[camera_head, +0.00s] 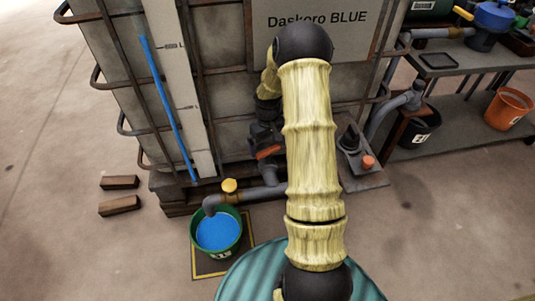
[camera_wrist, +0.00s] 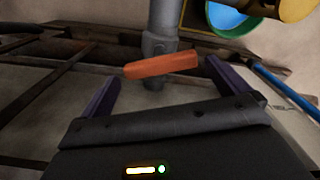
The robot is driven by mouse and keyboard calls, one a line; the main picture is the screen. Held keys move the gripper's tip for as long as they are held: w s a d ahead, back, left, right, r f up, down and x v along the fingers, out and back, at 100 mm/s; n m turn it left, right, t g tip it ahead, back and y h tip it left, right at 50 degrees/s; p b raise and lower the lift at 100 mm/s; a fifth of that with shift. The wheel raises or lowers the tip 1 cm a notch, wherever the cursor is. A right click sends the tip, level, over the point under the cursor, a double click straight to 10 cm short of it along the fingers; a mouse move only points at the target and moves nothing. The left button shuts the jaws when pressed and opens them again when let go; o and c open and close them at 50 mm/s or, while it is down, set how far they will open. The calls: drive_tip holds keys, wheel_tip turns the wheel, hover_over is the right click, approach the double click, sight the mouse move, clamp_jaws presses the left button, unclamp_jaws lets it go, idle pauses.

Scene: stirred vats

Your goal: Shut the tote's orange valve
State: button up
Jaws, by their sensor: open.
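The tote (camera_head: 140,95) is a large pale tank in a dark metal cage, with a "Daskoro BLUE" sign. Its orange valve handle (camera_head: 268,152) sits low on the front, on a grey pipe, partly beside my arm. In the wrist view the orange valve handle (camera_wrist: 161,64) lies crosswise over the grey pipe (camera_wrist: 163,25). My gripper (camera_wrist: 160,85) is open, its two purple fingers on either side of the handle, apart from it.
A green bucket (camera_head: 240,236) of blue liquid stands under the pipe's elbow outlet, near a yellow cap (camera_head: 229,185). Two bricks (camera_head: 119,205) lie on the floor at left. A bench (camera_head: 465,60) and an orange bucket (camera_head: 508,108) are at right.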

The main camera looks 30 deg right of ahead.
sight(268, 150)
wheel_tip(268, 150, down, 4)
drive_tip(key=shift+f+b, duration=0.1)
drive_tip(key=shift+b, duration=0.35)
drive_tip(key=c, duration=0.7)
drive_tip(key=shift+r+m+p, duration=0.2)
drive_tip(key=shift+m+p, duration=0.3)
drive_tip(key=shift+p, duration=0.2)
drive_tip(key=shift+m+p, duration=0.9)
drive_tip(key=shift+m, duration=0.1)
drive_tip(key=shift+f+m+p, duration=0.2)
drive_tip(key=shift+m+p, duration=0.2)
drive_tip(key=shift+m, duration=0.4)
